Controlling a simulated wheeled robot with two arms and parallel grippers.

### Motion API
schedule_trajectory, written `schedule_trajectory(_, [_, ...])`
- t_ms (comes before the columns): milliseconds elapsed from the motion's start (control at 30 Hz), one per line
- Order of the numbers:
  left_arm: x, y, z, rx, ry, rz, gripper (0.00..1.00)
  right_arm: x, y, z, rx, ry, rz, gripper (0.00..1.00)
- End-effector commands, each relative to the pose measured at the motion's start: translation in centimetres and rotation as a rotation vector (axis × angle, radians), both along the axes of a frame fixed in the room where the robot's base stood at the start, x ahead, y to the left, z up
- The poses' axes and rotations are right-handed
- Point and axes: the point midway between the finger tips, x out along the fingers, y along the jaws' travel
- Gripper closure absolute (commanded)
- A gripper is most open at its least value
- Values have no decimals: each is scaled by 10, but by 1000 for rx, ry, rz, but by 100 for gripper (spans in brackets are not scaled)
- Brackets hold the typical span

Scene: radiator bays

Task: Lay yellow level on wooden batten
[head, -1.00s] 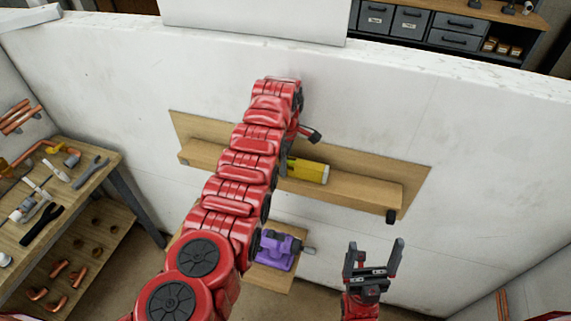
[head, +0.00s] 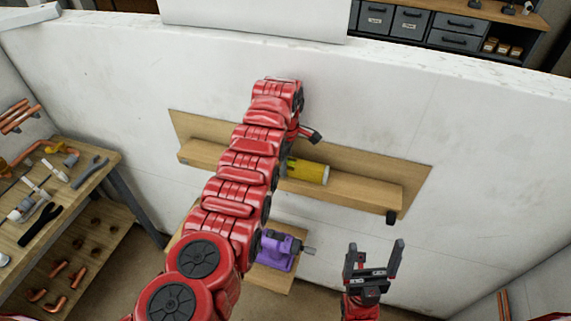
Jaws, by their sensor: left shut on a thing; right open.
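The yellow level (head: 308,171) shows as a short yellow piece at the wooden batten (head: 370,191), just right of my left arm. Its left part is hidden behind that arm. The wooden batten is a long ledge along a board fixed to the white wall. My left gripper is at the level behind my arm, shut on the level; its fingertips are mostly hidden. I cannot tell whether the level touches the batten. My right gripper (head: 375,262) is open and empty, below and right of the batten.
A purple tool (head: 277,251) sits on a small wooden shelf (head: 268,277) under the batten. A workbench (head: 75,205) with pipes and hand tools stands at the left. The white wall (head: 470,150) right of the batten is clear.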

Motion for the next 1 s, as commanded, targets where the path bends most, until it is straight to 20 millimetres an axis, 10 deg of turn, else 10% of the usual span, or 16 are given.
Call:
schedule_trajectory(267, [0,0,-4,1,1,0,100,0,0,-3,0,0,0,13])
schedule_trajectory(300, [0,0,-4,1,0,0,61,0,0,-3,0,0,0,13])
schedule_trajectory(500, [0,0,-4,1,0,0,28,0,0,-2,0,0,0,13])
schedule_trajectory(1000, [1,0,18,-1,-5,0,28,0,0,-16,0,0,0,13])
